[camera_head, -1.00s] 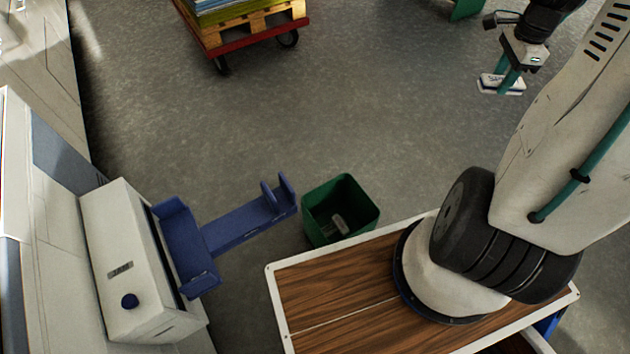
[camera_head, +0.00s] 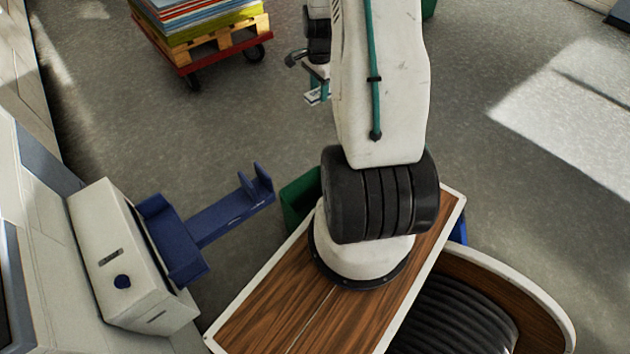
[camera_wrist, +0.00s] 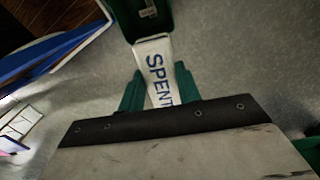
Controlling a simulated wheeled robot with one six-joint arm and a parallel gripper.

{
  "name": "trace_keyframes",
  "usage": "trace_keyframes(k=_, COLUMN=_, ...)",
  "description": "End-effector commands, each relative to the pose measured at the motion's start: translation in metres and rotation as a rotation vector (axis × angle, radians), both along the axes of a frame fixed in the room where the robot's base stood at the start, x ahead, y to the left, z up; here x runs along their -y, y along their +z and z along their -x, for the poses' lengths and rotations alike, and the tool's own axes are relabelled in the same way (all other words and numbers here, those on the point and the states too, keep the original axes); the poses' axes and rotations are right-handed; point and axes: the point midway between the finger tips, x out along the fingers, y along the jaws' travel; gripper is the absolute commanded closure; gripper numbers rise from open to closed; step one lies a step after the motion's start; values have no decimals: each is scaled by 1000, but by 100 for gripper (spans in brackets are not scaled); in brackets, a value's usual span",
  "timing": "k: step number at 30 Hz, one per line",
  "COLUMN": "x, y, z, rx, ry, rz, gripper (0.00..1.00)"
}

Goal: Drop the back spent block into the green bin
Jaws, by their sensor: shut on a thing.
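A white block with blue "SPENT" lettering (camera_wrist: 156,66) is held between the green fingers of my gripper (camera_wrist: 158,88) in the wrist view. In the head view my gripper (camera_head: 317,88) is partly hidden behind my arm, with a white edge of the block (camera_head: 314,98) showing below it. The green bin (camera_head: 299,196) stands on the floor beside my wooden deck, mostly hidden by my arm. In the wrist view the green bin (camera_wrist: 166,22) is at the top, beyond the block, with a small pale item inside. The block is apart from the bin in the head view.
A blue bracket (camera_head: 232,215) juts from a white machine (camera_head: 125,265) at the left, close to the bin. A red cart (camera_head: 222,57) with a pallet and coloured sheets stands at the upper left. The floor at the right is open.

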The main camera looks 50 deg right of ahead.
Motion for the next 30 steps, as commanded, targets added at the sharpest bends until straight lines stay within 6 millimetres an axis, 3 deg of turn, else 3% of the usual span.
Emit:
trace_keyframes(k=1, x=1, y=-29, z=-3, rx=-7, ry=14, rz=-7, gripper=88)
trace_keyframes(k=8, x=0, y=-149, z=-8, rx=-6, ry=86, rz=-7, gripper=88)
trace_keyframes(k=15, x=-22, y=-273, z=9, rx=-5, ry=159, rz=-6, gripper=88)
trace_keyframes(k=18, x=-35, y=-315, z=20, rx=-4, ry=184, rz=-6, gripper=88)
trace_keyframes(k=24, x=-53, y=-365, z=37, rx=-1, ry=216, rz=-2, gripper=88)
trace_keyframes(k=30, x=-58, y=-382, z=41, rx=1, ry=225, rz=1, gripper=88)
